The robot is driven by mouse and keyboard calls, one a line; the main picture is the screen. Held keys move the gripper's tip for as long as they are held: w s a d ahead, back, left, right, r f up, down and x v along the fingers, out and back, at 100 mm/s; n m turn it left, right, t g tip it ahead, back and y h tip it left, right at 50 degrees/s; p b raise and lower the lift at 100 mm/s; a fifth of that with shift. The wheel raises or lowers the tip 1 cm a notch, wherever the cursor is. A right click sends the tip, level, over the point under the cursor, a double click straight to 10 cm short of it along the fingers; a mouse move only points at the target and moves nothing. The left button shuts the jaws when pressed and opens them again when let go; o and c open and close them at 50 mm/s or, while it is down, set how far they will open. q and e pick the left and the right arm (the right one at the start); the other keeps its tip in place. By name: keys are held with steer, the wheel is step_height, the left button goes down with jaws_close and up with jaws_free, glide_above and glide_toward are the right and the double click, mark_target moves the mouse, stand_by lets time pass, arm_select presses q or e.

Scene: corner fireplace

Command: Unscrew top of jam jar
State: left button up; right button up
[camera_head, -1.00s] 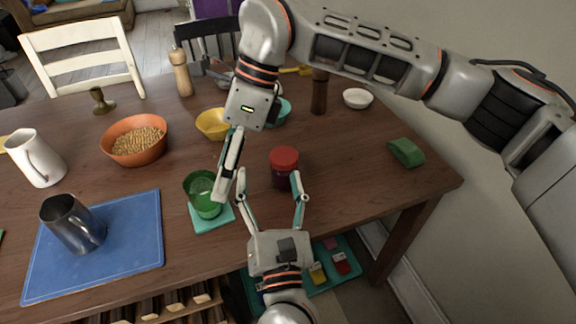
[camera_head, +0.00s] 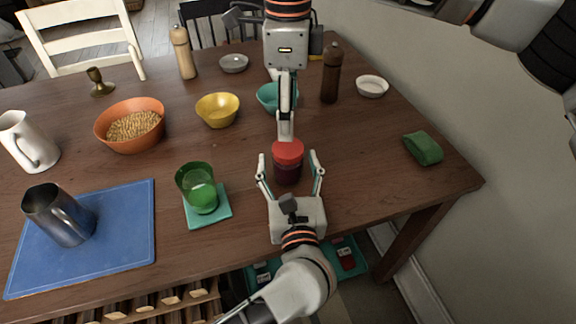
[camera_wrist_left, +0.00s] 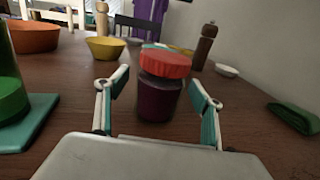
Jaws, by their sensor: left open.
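The jam jar (camera_head: 287,174) stands upright on the table, dark purple with a red lid (camera_head: 288,151). The lid sits on top, looking slightly tilted in the left wrist view (camera_wrist_left: 165,64). My left gripper (camera_head: 289,168) is low at the table's front side, open, with one finger on each side of the jar; gaps show between fingers and glass. My right gripper (camera_head: 286,140) comes from above and behind, fingers pointing down towards the lid. Its fingers are seen edge-on and overlap, so their opening is hidden. Contact with the lid is not visible.
A green glass (camera_head: 198,184) on a teal coaster (camera_head: 222,210) stands left of the jar. Yellow (camera_head: 217,111) and teal (camera_head: 270,98) bowls and a brown pepper mill (camera_head: 331,75) are behind. A green cloth-like item (camera_head: 423,149) lies right. Table between jar and cloth is clear.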

arm_select(q)
steer(key=shift+w+a, duration=0.1)
steer(key=shift+w, duration=0.6)
